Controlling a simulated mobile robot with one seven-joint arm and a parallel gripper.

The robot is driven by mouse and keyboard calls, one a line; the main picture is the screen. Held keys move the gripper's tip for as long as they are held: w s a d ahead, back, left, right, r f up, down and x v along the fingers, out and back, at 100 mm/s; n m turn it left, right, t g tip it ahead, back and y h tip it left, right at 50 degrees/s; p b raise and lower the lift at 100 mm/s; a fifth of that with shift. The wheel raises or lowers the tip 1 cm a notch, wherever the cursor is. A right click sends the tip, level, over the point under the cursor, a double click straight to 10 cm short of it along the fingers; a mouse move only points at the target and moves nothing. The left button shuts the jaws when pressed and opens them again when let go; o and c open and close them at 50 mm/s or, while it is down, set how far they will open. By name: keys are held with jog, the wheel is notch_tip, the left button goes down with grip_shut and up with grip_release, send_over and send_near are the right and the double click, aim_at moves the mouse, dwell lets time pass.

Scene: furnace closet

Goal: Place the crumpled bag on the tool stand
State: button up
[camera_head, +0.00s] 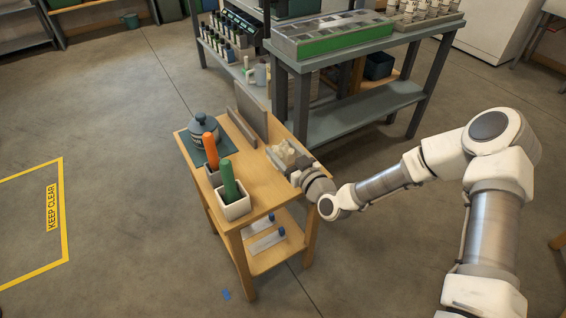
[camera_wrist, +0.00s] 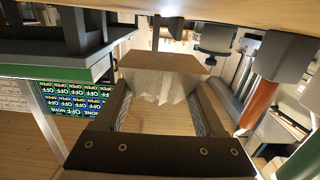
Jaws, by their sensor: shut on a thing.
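The tool stand (camera_head: 259,185) is a small wooden table with a lower shelf, at the centre of the head view. The crumpled bag (camera_head: 285,154) is pale beige and shows over the stand's right edge. My gripper (camera_head: 296,166) reaches in from the right and is shut on it. In the wrist view the bag (camera_wrist: 163,84) sits between my two fingers (camera_wrist: 160,95), pale and creased with a flat brown part above. That view looks upside down, with the wooden top (camera_wrist: 200,8) along its upper edge. I cannot tell whether the bag touches the top.
On the stand are a lidded grey pot (camera_head: 204,133), two holders with an orange handle (camera_head: 211,150) and a green handle (camera_head: 228,178), and an upright grey panel (camera_head: 249,112). A grey workbench (camera_head: 365,112) stands behind. Bare wood shows at the stand's front right.

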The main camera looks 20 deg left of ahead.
aim_at(283, 159)
jog(key=shift+f+b, duration=0.75)
jog(key=shift+f, duration=1.2)
jog(key=shift+f, duration=0.2)
jog(key=o, duration=1.3)
jog(key=shift+r, duration=0.1)
jog(key=shift+r, duration=0.25)
jog(key=p+v, duration=0.2)
jog(key=v, duration=1)
